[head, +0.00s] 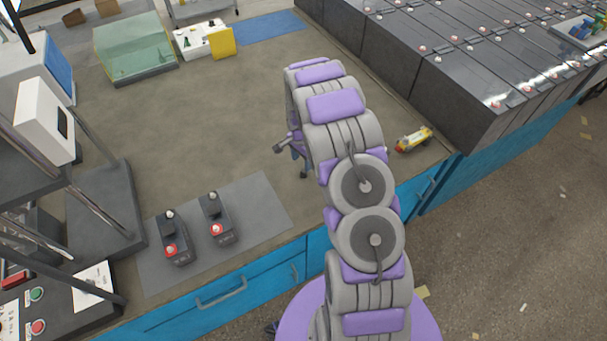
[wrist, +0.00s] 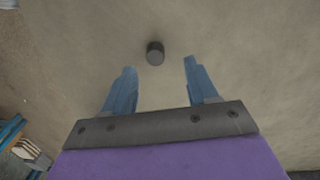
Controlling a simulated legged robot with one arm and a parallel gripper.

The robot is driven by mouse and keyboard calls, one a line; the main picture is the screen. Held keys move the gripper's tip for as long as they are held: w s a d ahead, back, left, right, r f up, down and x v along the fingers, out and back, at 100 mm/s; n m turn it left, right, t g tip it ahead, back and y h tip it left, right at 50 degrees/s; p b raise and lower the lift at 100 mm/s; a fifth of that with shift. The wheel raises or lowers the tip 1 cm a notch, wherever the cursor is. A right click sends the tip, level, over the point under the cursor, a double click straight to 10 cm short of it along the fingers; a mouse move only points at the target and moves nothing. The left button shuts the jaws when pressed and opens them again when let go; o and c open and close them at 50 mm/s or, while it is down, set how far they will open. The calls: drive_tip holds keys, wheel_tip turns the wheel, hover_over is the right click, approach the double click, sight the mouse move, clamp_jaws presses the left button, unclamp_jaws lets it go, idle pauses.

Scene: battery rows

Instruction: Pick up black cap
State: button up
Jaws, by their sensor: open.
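The black cap (wrist: 155,53) is a small dark cylinder standing on the bench top in the wrist view. It lies just beyond the fingertips, roughly centred between them and a little to the left. My gripper (wrist: 159,66) has its two blue fingers spread apart with nothing between them. In the head view my gripper (head: 291,150) hangs over the bench, partly behind my arm. The cap does not show in the head view.
Large black battery blocks (head: 400,60) line the right side. The middle of the bench (head: 200,130) is clear.

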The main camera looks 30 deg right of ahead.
sight(304, 173)
drive_tip(key=shift+s+d+f+b, duration=0.15)
drive_tip(key=shift+f+b, duration=0.3)
drive_tip(key=shift+f, duration=1.05)
drive_tip(key=shift+s+d+f+b, duration=0.15)
drive_tip(key=shift+f+b, duration=0.25)
drive_tip(key=shift+f, duration=1.05)
drive_tip(key=shift+a, duration=0.1)
drive_tip(key=shift+c, duration=0.4)
clamp_jaws()
drive_tip(key=shift+r, duration=0.1)
